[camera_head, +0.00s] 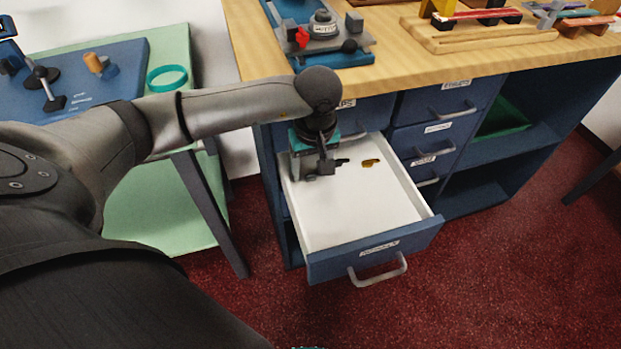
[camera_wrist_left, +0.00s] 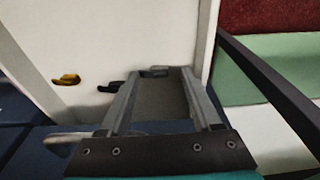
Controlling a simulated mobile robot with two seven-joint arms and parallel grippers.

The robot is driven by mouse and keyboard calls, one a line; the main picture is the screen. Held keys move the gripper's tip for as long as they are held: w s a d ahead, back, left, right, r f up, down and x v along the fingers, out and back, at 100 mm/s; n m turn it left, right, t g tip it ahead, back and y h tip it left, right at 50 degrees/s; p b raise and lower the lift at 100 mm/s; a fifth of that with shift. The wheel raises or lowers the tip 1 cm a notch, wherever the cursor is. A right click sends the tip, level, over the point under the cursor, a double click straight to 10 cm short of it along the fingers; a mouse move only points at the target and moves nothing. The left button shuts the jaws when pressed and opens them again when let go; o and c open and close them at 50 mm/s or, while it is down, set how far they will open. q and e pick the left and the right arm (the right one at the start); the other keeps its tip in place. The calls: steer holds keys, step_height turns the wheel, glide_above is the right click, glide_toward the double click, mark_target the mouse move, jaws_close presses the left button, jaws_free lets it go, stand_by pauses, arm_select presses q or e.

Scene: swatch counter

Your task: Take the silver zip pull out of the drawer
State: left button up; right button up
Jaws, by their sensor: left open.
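The open drawer (camera_head: 335,215) has a white inside and a blue labelled front. My left gripper (camera_head: 318,172) is inside it, pointing down, open. In the left wrist view a small grey piece, apparently the silver zip pull (camera_wrist_left: 155,71), lies on the white floor between or just beyond the fingertips (camera_wrist_left: 161,76); I cannot tell if they touch it. In the head view the gripper seems to hide it. A black pull (camera_head: 342,162) lies just right of the gripper, and a brass-coloured pull (camera_head: 371,162) further right.
The wooden counter top (camera_head: 400,55) overhangs the drawer's back and holds a grey device (camera_head: 322,35) and a wooden rack (camera_head: 490,38). Closed drawers (camera_head: 422,140) stand to the right. A green-topped table (camera_head: 160,205) is at left. The drawer's front part is empty.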

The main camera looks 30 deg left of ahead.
arm_select(q)
steer(key=shift+f, duration=0.4)
steer(key=shift+c, duration=0.4)
jaws_close()
